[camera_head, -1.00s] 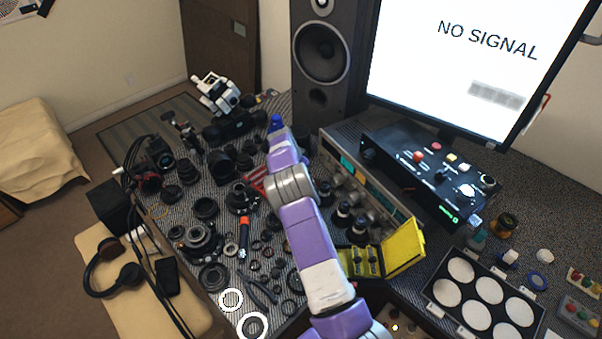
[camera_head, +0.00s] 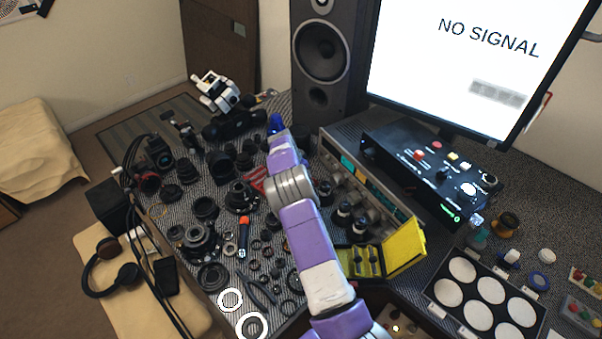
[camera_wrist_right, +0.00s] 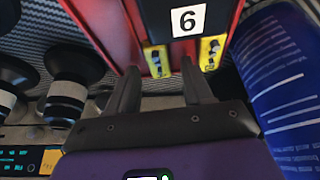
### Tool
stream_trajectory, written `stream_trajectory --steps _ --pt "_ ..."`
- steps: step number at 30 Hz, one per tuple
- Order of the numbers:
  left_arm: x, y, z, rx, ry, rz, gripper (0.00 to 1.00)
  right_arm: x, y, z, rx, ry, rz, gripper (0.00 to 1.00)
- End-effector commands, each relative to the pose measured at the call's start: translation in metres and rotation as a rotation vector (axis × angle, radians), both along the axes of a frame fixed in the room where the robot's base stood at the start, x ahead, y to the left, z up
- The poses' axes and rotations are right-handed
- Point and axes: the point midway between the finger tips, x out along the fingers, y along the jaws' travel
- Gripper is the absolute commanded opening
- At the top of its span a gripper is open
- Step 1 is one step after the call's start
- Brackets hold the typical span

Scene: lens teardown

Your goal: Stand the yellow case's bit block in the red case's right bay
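The yellow case (camera_head: 406,247) lies open at the front of the desk in the head view. Its tray holds several dark upright pieces (camera_head: 367,262); I cannot make out a separate bit block. The red case (camera_head: 256,180) shows as a small red part left of my right arm, which hides the rest. My left gripper is out of view.
A blue printed cylinder (camera_wrist_right: 280,75) stands close on the gripper's right. Black lens parts (camera_wrist_right: 66,98) are on its left. The instrument (camera_head: 350,165) runs along the arm's right side. Lenses and rings crowd the desk left of the arm. A tray with white discs (camera_head: 478,290) is front right.

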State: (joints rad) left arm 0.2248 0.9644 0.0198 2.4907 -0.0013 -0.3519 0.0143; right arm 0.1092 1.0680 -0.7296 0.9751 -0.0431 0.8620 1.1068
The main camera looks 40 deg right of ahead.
Motion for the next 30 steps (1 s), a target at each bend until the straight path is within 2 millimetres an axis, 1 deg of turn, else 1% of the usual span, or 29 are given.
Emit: stream_trajectory --steps 7,11,13,24,27,30 --pt "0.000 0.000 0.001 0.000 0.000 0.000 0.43 0.000 0.000 0.001 0.000 0.000 0.000 0.50" --pt "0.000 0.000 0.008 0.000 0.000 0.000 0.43 0.000 0.000 0.010 0.000 0.000 0.000 0.50" --pt "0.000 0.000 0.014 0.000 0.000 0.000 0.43 0.000 0.001 0.019 -0.001 -0.002 0.001 0.50" --pt "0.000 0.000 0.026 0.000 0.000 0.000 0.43 -0.002 0.033 0.095 0.000 -0.003 0.001 0.50" --pt "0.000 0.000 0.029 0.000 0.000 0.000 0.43 -0.003 0.039 0.109 -0.001 -0.001 0.000 0.50" --pt "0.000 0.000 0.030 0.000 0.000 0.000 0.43 -0.003 0.043 0.118 -0.001 -0.001 0.001 0.50"
